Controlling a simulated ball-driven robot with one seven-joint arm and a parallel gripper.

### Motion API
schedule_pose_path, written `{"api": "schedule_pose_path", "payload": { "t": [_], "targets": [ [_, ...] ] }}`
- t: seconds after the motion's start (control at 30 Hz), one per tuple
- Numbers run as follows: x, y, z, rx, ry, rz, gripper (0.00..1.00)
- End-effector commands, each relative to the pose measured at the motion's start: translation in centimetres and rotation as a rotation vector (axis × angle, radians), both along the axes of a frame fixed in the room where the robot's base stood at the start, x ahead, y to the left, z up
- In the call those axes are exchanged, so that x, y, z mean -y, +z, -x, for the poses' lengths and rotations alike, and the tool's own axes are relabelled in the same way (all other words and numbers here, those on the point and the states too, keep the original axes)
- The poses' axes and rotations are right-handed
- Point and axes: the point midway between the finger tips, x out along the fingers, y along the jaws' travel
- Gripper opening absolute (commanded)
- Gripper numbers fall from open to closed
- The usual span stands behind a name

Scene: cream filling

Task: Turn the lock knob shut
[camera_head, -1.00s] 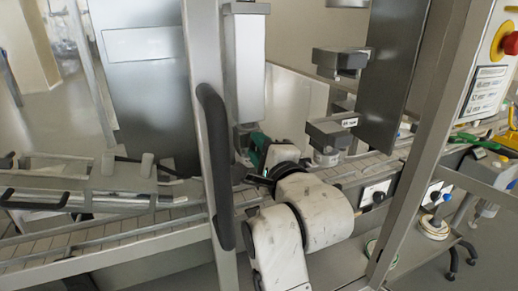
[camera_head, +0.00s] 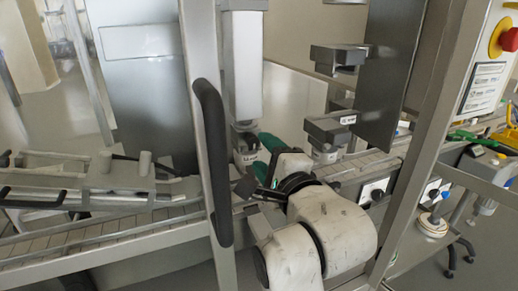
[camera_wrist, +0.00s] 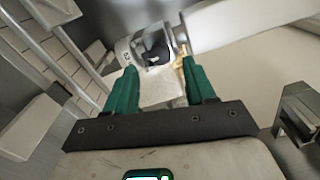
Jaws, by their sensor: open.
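My gripper (camera_wrist: 160,68) shows in the wrist view with its two teal fingers apart and nothing held between them. Just past the fingertips is a small grey-white fitting with a dark part and a label (camera_wrist: 154,46), which I take to be the lock knob; its turned position cannot be read. I cannot tell whether the fingers touch it. In the head view, the labelled fitting (camera_head: 246,152) hangs under a tall light housing. My teal gripper is right beside it on the right, partly hidden behind my wrist.
A slatted conveyor (camera_head: 130,228) runs across below. A frame post with a black handle (camera_head: 212,160) stands just left of my arm. Another labelled nozzle unit (camera_head: 328,128) hangs to the right. A slanted post (camera_head: 425,130) and a red emergency button (camera_head: 509,38) stand farther right.

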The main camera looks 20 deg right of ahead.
Motion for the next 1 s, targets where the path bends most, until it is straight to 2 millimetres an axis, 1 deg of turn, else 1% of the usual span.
{"api": "schedule_pose_path", "payload": {
  "t": [0.03, 0.2, 0.3, 0.4, 0.53, 1.0],
  "targets": [
    [0.0, -0.2, 1.1, 0.000, 0.002, 0.001, 0.55],
    [0.0, -0.1, 4.2, 0.000, 0.001, 0.002, 0.55],
    [0.0, -0.1, 5.5, -0.001, 0.001, 0.001, 0.55],
    [0.0, -0.1, 6.3, 0.000, 0.000, 0.001, 0.55],
    [0.0, 0.0, 6.7, -0.001, 0.000, 0.001, 0.55],
    [0.0, 0.0, 6.7, -0.001, -0.001, 0.001, 0.55]
  ]
}}
